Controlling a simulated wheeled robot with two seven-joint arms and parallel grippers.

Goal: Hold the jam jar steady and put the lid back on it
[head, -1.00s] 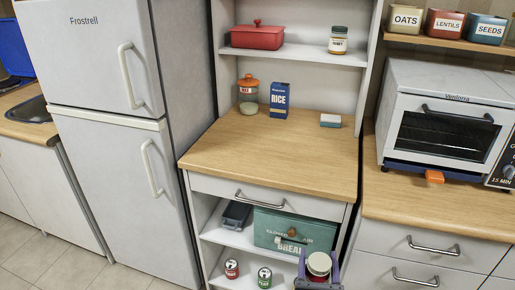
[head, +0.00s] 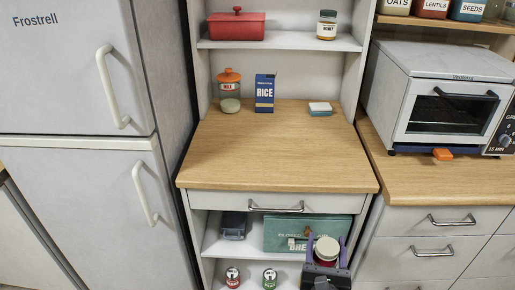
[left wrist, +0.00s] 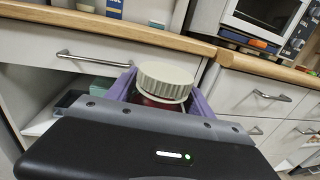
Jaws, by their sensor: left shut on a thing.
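The jam jar (head: 318,263) shows dark red beneath a round cream lid (head: 327,248). My left gripper (head: 326,255) is shut on the jar, its purple fingers on either side, in front of the lower cabinet shelves. In the left wrist view the cream ribbed lid (left wrist: 166,80) sits on top of the red jar (left wrist: 152,102), between the purple fingers of the gripper (left wrist: 163,98). I cannot tell whether the lid is fully seated. The lower jar is hidden by the gripper body. My right gripper is out of view.
A green bread box (head: 285,232) and two cans stand on the shelves behind. A fridge is left, a toaster oven (head: 445,105) right.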

